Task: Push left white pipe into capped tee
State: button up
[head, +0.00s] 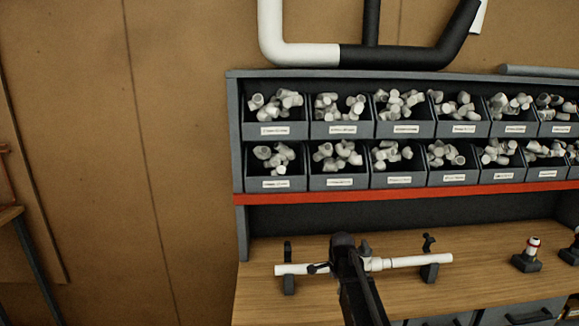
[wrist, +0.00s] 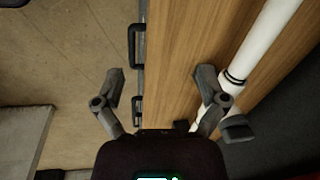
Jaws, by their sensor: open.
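The left white pipe (head: 297,269) lies level over the wooden bench, carried by a dark clamp stand near its left end. A white fitting (head: 376,264) sits in line with it, just right of my arm; I cannot tell whether it is the capped tee. My gripper (wrist: 160,88) is open and empty, with its fingers wide apart. In the wrist view a white pipe (wrist: 262,42) with a dark ring runs slantwise at the right, partly behind the right finger. It is not between the fingers. My arm hides the middle of the line in the head view.
Another white pipe length (head: 410,261) continues right to a second clamp stand (head: 430,268). Grey bins (head: 280,130) of white fittings fill two rows above the bench (head: 490,250). A fitting on a dark base (head: 527,258) stands at right. Drawer handles (wrist: 134,45) line the bench front.

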jog(key=s+f+n+b, duration=0.3)
jog(key=s+n, duration=0.2)
jog(key=s, duration=0.3)
jog(key=s+d+f+n+g+b, duration=0.1)
jog(key=s+f+n+b, duration=0.1)
jog(key=s+n, duration=0.3)
jog(key=s+f+n+g+b, duration=0.1)
jog(key=s+f+n+b, duration=0.2)
jog(key=s, duration=0.9)
jog(key=shift+s+d+f+n+b, duration=0.3)
jog(key=shift+f+n, duration=0.3)
jog(key=shift+n, duration=0.5)
